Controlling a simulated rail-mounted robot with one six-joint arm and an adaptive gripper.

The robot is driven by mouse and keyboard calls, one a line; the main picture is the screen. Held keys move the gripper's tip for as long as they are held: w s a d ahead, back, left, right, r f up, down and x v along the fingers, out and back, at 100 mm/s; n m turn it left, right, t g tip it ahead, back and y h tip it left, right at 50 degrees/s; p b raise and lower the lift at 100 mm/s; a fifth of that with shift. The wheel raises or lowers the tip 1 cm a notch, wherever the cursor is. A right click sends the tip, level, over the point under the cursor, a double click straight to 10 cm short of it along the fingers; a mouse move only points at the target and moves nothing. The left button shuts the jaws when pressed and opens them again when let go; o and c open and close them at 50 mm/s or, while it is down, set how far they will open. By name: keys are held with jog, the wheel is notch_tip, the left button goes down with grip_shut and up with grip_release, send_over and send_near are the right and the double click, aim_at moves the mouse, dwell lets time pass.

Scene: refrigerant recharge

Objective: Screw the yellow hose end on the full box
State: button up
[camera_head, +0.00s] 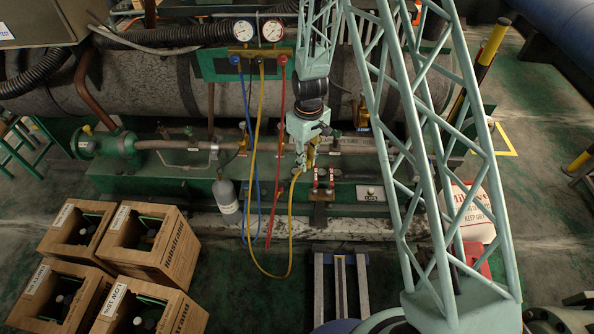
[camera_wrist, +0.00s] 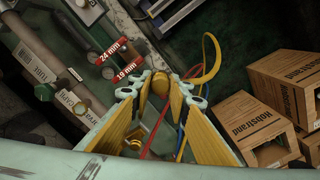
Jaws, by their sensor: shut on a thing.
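My gripper (camera_head: 299,166) is in front of the green pipe bench. Its fingers (camera_wrist: 160,88) are closed around the yellow hose end (camera_wrist: 160,80). From there the yellow hose (camera_head: 290,240) hangs in a loop towards the floor and rises to the gauge manifold (camera_head: 243,65). The hose loop (camera_wrist: 213,62) also shows in the wrist view. Several wooden boxes (camera_head: 181,244) with dark bottles inside stand at the lower left, apart from the gripper. The front right box's label (camera_head: 113,298) seems to read "LOW"; the other labels are too small to read surely. Boxes (camera_wrist: 262,125) also show in the wrist view.
A blue hose (camera_head: 246,170) and a red hose (camera_head: 280,140) hang left of the gripper. A grey bottle (camera_head: 226,194) stands at the bench front. Red-handled tools marked 24 mm (camera_wrist: 108,52) and 19 mm (camera_wrist: 126,70) are near. Green floor lies between boxes and the metal rails (camera_head: 340,285).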

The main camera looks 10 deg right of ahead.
jog(key=s+d+r+m, duration=0.1)
jog(key=d+r+m, duration=0.5)
jog(key=r, duration=0.3)
jog(key=shift+s+m, duration=0.15)
jog(key=shift+m, duration=0.15)
jog(key=shift+a+r, duration=0.1)
jog(key=shift+a, duration=0.1)
